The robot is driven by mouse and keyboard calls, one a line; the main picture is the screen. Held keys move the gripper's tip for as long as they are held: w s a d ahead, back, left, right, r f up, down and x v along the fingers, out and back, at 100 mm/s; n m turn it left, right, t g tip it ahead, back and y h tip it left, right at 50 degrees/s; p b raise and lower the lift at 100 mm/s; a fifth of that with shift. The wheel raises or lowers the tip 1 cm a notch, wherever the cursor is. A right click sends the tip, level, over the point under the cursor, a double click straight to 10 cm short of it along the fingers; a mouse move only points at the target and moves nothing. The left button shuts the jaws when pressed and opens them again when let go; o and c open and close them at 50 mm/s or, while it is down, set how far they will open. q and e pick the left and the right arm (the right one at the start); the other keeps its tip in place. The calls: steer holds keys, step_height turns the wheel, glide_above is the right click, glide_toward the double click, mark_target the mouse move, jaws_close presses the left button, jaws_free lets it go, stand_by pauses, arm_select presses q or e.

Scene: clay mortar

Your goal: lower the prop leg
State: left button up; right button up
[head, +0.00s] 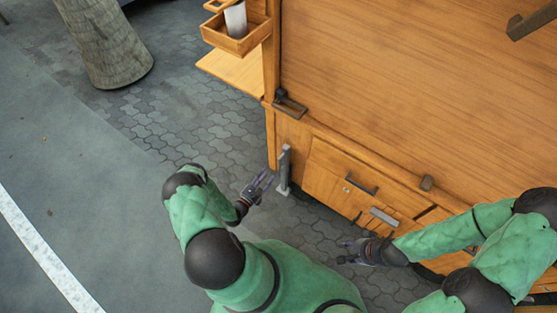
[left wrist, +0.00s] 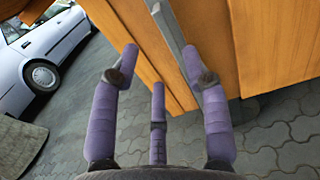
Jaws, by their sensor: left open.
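The prop leg (head: 284,168) is a grey metal bar that stands upright at the lower corner of a wooden cart (head: 400,75), with its foot near the paving. My left gripper (head: 264,182) is open and just left of the leg, its fingers pointing towards it. In the left wrist view the grey bar of the leg (left wrist: 168,24) runs down behind the right purple finger of my open left gripper (left wrist: 158,62). Whether a finger touches it I cannot tell. My right gripper (head: 346,251) is low beside the cart's drawers, its fingers apart and empty.
A drawer with a dark handle (head: 360,183) and a grey handle (head: 384,217) are on the cart front. A wooden box with a white cup (head: 236,20) hangs at the cart's upper left. A stone-like post (head: 105,45) stands behind. A white car (left wrist: 45,50) is far off.

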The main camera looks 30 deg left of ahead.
mark_target(279, 161)
arm_select(q)
steer(key=w, duration=0.6)
steer(key=w+d+b, duration=0.1)
steer(key=w, duration=0.3)
jaws_close()
